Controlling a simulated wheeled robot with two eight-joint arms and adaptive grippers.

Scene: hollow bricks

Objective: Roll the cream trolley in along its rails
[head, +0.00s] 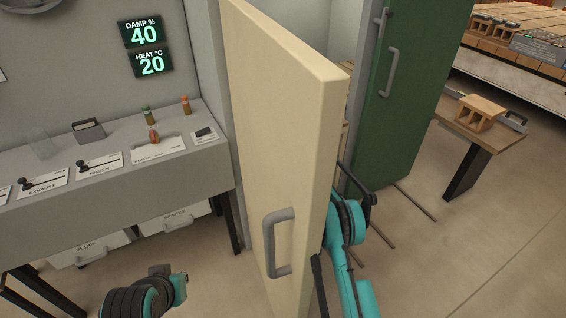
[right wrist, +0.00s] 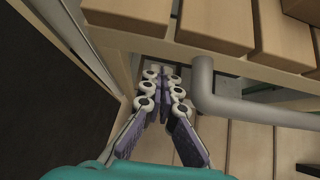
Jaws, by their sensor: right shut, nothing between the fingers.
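The cream trolley (right wrist: 133,42) shows in part in the right wrist view as a pale frame with a grey bar handle (right wrist: 206,90). My right gripper (right wrist: 162,76) is shut and empty, just left of the handle and below the frame's front beam. I cannot tell whether it touches the frame. In the head view a tall cream door (head: 290,120) hides most of the trolley and my right gripper. Thin rails (head: 414,201) lie on the floor right of the door. Of my left arm only a link shows at the lower left; its fingers are not visible.
The cream door's grey handle (head: 270,245) faces me. A green door (head: 412,90) stands behind it. Left is a grey control bench (head: 100,205). Right is a small table (head: 480,140) with a hollow brick (head: 479,112). Bricks (right wrist: 213,24) lie on the trolley. The right floor is clear.

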